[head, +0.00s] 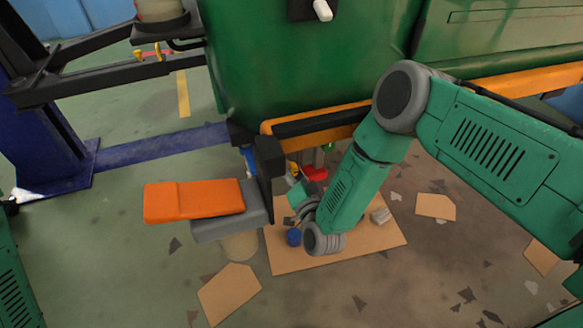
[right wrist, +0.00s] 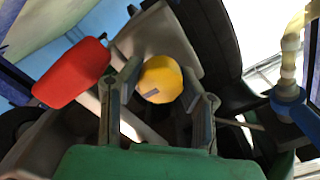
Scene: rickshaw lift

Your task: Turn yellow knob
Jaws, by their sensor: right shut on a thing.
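The yellow knob (right wrist: 160,79) shows in the right wrist view, a rounded cap with a small dark mark low on its face. My right gripper (right wrist: 164,85) has one finger on each side of it and is shut on it. In the head view my right gripper (head: 298,190) reaches in under the green vehicle body, partly hidden by my right wrist. The knob cannot be made out clearly there. My left gripper is out of the head view; only part of my left arm shows at the left edge.
A red handle (right wrist: 72,72) sits left of the knob, and a blue valve fitting (right wrist: 288,98) to the right. In the head view, the orange seat (head: 195,200) stands left of my gripper. A cardboard sheet (head: 350,246) lies below. The green body (head: 300,70) hangs above.

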